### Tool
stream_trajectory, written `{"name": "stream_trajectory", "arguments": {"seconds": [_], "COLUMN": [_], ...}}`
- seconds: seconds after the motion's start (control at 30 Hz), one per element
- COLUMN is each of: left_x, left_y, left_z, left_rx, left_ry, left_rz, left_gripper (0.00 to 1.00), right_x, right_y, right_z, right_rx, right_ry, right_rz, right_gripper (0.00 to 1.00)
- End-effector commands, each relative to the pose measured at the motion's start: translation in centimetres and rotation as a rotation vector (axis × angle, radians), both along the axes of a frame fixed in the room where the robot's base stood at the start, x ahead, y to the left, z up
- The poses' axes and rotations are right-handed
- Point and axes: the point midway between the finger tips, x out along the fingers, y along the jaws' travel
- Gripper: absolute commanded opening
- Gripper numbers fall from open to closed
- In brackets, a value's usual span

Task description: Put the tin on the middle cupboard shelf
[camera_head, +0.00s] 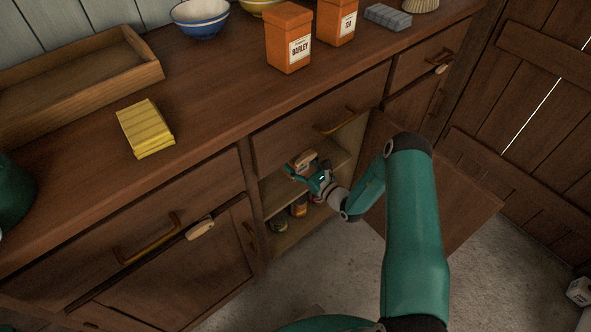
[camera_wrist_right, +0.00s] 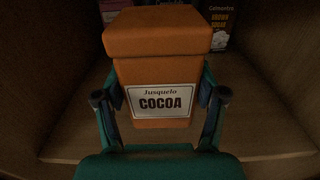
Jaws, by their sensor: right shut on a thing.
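The tin is an orange cocoa tin (camera_wrist_right: 155,70) with a white label reading "COCOA". It stands upright in the right wrist view, and my right gripper (camera_wrist_right: 160,108) is shut on its sides. In the head view the right gripper (camera_head: 308,174) reaches into the open cupboard, and the tin (camera_head: 300,160) shows small and partly hidden there. The tin is at the height of a cupboard shelf (camera_wrist_right: 265,125); I cannot tell whether it touches the board. My left gripper is out of view.
A brown sugar box (camera_wrist_right: 222,20) stands behind the tin. The cupboard door (camera_head: 460,205) hangs open at the right. A barley tin (camera_head: 289,40) and a tea tin (camera_head: 337,22) stand on the counter.

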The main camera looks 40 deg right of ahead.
Motion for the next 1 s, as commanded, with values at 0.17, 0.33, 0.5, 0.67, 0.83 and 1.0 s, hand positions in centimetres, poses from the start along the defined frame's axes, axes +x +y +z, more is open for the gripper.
{"name": "stream_trajectory", "arguments": {"seconds": [0.17, 0.33, 0.5, 0.67, 0.83, 1.0], "left_x": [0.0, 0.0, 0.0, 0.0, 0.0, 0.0], "left_y": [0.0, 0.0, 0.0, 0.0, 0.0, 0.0], "left_z": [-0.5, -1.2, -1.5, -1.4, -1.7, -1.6], "left_rx": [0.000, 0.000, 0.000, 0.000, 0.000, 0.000], "left_ry": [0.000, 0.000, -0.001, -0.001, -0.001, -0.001], "left_rz": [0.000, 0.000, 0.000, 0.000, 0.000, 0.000], "left_gripper": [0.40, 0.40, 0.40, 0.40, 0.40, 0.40], "right_x": [0.0, -0.1, -0.1, -0.1, -0.1, -0.2], "right_y": [-0.2, -0.2, -0.3, -0.3, -0.3, -0.3], "right_z": [-1.4, -3.6, -4.9, -4.8, -5.2, -5.1], "right_rx": [-0.002, -0.001, -0.001, -0.001, 0.000, 0.000], "right_ry": [-0.003, -0.002, -0.002, -0.002, 0.001, 0.001], "right_rz": [-0.003, -0.004, -0.005, -0.004, -0.004, -0.004], "right_gripper": [0.12, 0.12, 0.12, 0.12, 0.72, 0.95]}}
